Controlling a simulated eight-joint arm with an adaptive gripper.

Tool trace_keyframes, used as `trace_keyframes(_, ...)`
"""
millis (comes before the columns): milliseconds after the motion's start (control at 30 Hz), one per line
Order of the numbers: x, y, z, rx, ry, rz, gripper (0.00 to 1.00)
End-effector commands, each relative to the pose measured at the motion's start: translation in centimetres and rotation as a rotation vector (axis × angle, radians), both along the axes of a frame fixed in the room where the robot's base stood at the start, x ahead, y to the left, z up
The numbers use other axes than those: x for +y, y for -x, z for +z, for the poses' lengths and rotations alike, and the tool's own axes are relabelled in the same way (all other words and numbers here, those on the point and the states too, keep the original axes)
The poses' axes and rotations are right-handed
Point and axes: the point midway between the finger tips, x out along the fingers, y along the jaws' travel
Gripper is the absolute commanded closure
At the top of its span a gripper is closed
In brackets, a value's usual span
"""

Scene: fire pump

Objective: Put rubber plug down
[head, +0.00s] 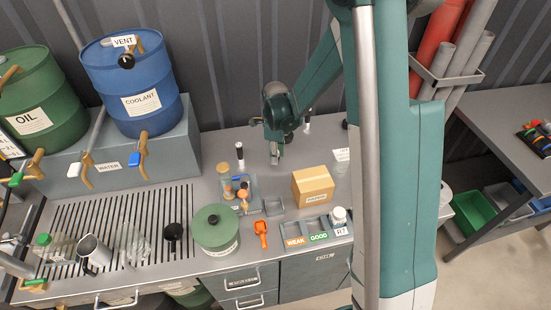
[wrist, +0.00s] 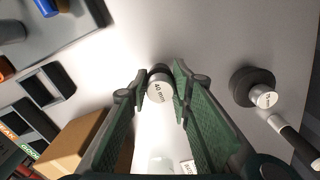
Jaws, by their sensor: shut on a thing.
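My gripper (head: 275,152) is low over the grey bench top, near the middle of the head view. In the wrist view its two green fingers (wrist: 160,78) are shut on a small dark rubber plug (wrist: 158,84) with a pale end marked 40 mm. The fingers hide part of the plug's sides. I cannot tell whether the plug touches the bench. A second, wider black plug (wrist: 253,88) marked 75 mm stands apart to the right in the wrist view.
A cardboard box (head: 313,186) stands front right of my gripper, with labelled trays (head: 318,236) before it. A black-and-white marker-like stick (head: 239,155) is left, near a blue holder with small items. Bench around the gripper is mostly bare. Blue coolant drum (head: 130,85) stands back left.

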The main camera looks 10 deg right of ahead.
Motion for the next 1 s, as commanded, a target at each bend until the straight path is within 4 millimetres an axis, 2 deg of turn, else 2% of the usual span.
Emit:
trace_keyframes(200, 0.0, 0.0, -1.7, 0.0, 0.0, 0.0, 0.92)
trace_keyframes(700, 0.0, 0.0, -2.2, 0.0, 0.0, 0.0, 0.92)
trace_keyframes(733, 0.0, 0.0, -2.1, 0.0, 0.0, 0.0, 0.75)
trace_keyframes(800, 0.0, 0.0, -2.1, 0.0, 0.0, 0.0, 0.66)
trace_keyframes(833, 0.0, 0.0, -2.1, 0.0, 0.0, 0.0, 0.63)
trace_keyframes(1000, 0.0, 0.0, -2.1, 0.0, 0.0, 0.0, 0.63)
